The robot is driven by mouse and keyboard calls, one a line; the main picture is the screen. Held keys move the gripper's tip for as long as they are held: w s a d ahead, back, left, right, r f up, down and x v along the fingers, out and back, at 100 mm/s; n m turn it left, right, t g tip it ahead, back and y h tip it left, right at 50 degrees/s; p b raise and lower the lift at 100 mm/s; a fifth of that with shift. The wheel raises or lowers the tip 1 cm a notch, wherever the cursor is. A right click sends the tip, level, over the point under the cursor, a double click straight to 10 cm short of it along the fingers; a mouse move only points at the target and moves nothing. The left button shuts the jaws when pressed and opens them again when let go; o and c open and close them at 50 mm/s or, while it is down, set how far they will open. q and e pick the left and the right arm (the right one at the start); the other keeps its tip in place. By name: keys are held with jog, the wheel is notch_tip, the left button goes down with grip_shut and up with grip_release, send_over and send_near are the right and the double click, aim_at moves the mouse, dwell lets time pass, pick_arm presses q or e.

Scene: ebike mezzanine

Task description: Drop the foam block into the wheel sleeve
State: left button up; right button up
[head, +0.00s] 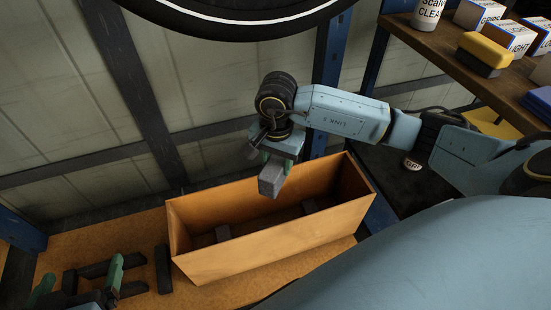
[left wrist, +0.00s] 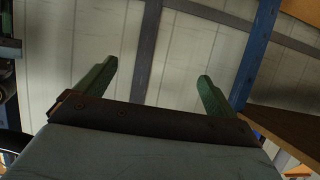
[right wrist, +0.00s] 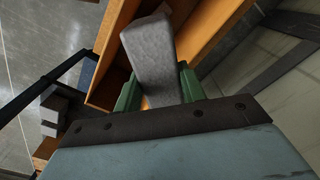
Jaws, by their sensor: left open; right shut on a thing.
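The foam block (head: 271,179) is a small grey block. My right gripper (head: 279,162) is shut on it and holds it over the wheel sleeve, a long open-topped orange-brown box (head: 275,243). The block also shows between the green fingers in the right wrist view (right wrist: 151,55), with the sleeve's wall (right wrist: 215,30) beyond it. Two dark grey blocks (head: 222,233) are partly visible inside the sleeve. My left gripper (head: 80,283) is open and empty at the lower left; its spread fingers show in the left wrist view (left wrist: 153,88).
Dark bars (head: 163,268) lie left of the sleeve on the orange-brown surface (head: 90,237). A wheel (head: 235,18) hangs above. A wooden shelf (head: 440,50) at the upper right holds boxes, a bottle and a yellow-and-black block (head: 485,54). Blue posts (head: 328,60) stand behind the sleeve.

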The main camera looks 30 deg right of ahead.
notch_tip(320, 180, down, 4)
jog(key=shift+b, duration=1.25)
pick_arm(q)
notch_tip(320, 180, up, 12)
jog(key=w+d+t+h, duration=0.1)
jog(key=d+t+h, duration=0.1)
jog(key=t, duration=0.6)
jog(key=shift+d+f+h, duration=0.25)
jog(key=shift+d+h, duration=0.05)
jog(key=shift+h, duration=0.2)
pick_arm(e)
jog(key=shift+f, duration=0.15)
pick_arm(q)
jog(key=shift+w, duration=0.1)
pick_arm(e)
jog(key=o, duration=1.1)
jog(key=shift+c, duration=0.2)
